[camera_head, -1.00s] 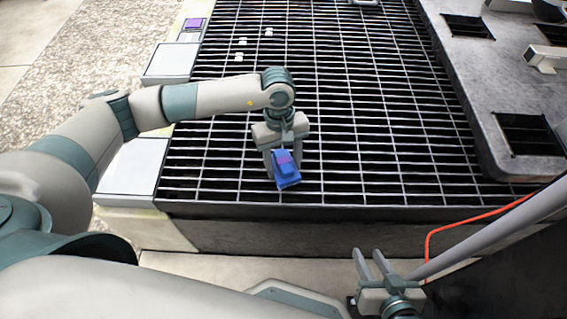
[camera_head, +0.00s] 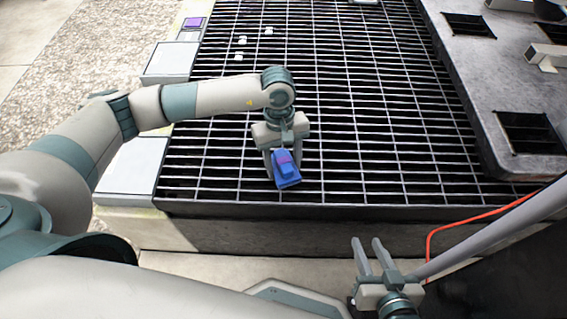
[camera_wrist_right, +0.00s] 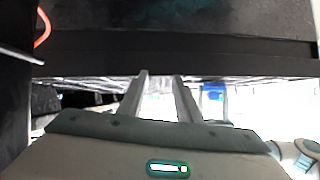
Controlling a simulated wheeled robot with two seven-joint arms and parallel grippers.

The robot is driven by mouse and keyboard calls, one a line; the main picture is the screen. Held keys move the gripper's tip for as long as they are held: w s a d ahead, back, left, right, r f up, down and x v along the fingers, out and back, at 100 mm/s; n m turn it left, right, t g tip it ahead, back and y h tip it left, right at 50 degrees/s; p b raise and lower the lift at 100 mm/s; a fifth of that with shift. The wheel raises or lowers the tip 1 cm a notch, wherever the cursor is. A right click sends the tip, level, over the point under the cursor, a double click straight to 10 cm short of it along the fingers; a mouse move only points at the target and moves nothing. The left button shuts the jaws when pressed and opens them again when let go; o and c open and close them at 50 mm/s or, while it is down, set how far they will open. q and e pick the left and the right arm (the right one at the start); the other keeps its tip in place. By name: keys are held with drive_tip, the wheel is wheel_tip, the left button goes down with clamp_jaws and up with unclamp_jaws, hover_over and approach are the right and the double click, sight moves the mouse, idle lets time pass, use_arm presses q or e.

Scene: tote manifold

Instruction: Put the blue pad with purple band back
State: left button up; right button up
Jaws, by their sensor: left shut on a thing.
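The blue pad with a purple band (camera_head: 286,172) is in my left gripper (camera_head: 283,160), which is shut on it above the front part of the dark grating (camera_head: 350,150). The pad is slightly tilted in the picture. My right gripper (camera_head: 370,250) is at the lower right, in front of the grating's front edge, with its two fingers apart and nothing between them. In the right wrist view its fingers (camera_wrist_right: 160,95) also show apart and empty. A blue patch (camera_wrist_right: 213,93) shows there beyond them, too small to make out for sure.
Light flat plates (camera_head: 132,165) lie along the grating's left side, and a purple-topped item (camera_head: 193,23) is at the far left. Small white pieces (camera_head: 241,41) lie on the far grating. A dark slab with square openings (camera_head: 528,133) stands at right. An orange cable (camera_head: 429,240) runs near my right gripper.

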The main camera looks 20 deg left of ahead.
sight(281, 154)
use_arm(q)
drive_tip(key=shift+f, duration=0.2)
drive_tip(key=shift+f+b, duration=0.1)
drive_tip(key=shift+b, duration=0.2)
drive_tip(key=o, duration=1.4)
use_arm(e)
drive_tip(key=shift+w+a+r+t, duration=0.25)
drive_tip(key=shift+w+r+t, duration=0.15)
drive_tip(key=shift+r, duration=0.15)
drive_tip(key=shift+w+a+r+t, duration=0.25)
drive_tip(key=shift+r+t, duration=0.15)
drive_tip(key=shift+r, duration=0.15)
drive_tip(key=shift+d, duration=0.1)
use_arm(q)
wheel_tip(281, 154, up, 2)
drive_tip(key=shift+w+r+p, duration=0.15)
drive_tip(key=shift+p, duration=0.7)
wheel_tip(281, 154, up, 11)
drive_tip(key=w+a, duration=0.1)
drive_tip(key=shift+w, duration=0.15)
use_arm(e)
drive_tip(key=s+d+f+g, duration=0.2)
drive_tip(key=s+f+g, duration=0.2)
drive_tip(key=f, duration=0.1)
drive_tip(key=shift+d+f+h, duration=0.15)
drive_tip(key=shift+d+h, duration=0.05)
drive_tip(key=shift+h, duration=0.2)
use_arm(q)
drive_tip(key=shift+a, duration=0.1)
